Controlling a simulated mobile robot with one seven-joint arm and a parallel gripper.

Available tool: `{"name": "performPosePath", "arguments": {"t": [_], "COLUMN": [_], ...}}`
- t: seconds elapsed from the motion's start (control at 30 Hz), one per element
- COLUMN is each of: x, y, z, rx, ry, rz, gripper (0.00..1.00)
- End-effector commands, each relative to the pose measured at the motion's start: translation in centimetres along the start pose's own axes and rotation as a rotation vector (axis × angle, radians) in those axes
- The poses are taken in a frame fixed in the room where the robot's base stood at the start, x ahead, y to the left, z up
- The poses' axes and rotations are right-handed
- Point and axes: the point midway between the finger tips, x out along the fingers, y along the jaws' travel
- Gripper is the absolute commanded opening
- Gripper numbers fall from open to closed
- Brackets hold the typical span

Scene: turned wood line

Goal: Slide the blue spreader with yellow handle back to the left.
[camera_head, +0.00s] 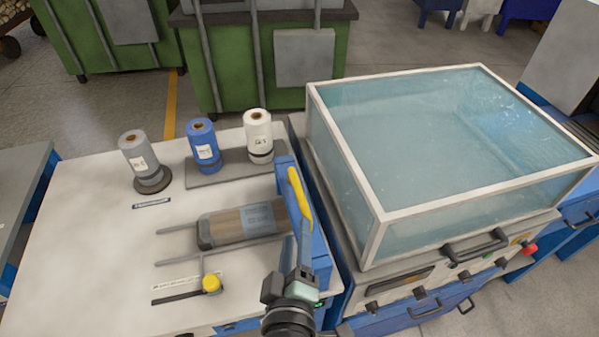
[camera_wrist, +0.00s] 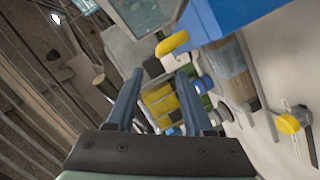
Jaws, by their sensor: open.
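The blue spreader (camera_head: 318,240) stands at the right edge of the white table, right of a wrapped wood bundle (camera_head: 225,228). Its yellow handle (camera_head: 300,194) is upright on the top, tilted in the picture. My gripper (camera_head: 301,243) is in front of the spreader and partly hides it. In the wrist view my gripper (camera_wrist: 160,72) is open, with nothing between its fingers. There the yellow handle (camera_wrist: 172,43) is beyond the fingertips, and the blue spreader body (camera_wrist: 235,10) is at the top right. I cannot tell the exact gap to the handle.
The bundle lies between grey rails, with a yellow knob (camera_head: 211,283) in front. Grey (camera_head: 138,154), blue (camera_head: 203,145) and white (camera_head: 258,135) rolls stand at the back. A clear-walled tank (camera_head: 345,180) borders the table on the right. The table's left part is mostly clear.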

Motion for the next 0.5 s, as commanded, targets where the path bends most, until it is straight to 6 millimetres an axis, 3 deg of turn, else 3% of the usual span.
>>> {"name": "performPosePath", "arguments": {"t": [0.17, 0.5], "x": [0.9, 6.6], "y": [0.0, 0.1], "z": [0.0, 0.0], "rx": [-0.008, -0.005], "ry": [-0.002, -0.001], "rz": [-0.003, -0.002], "gripper": [0.52, 0.52]}}
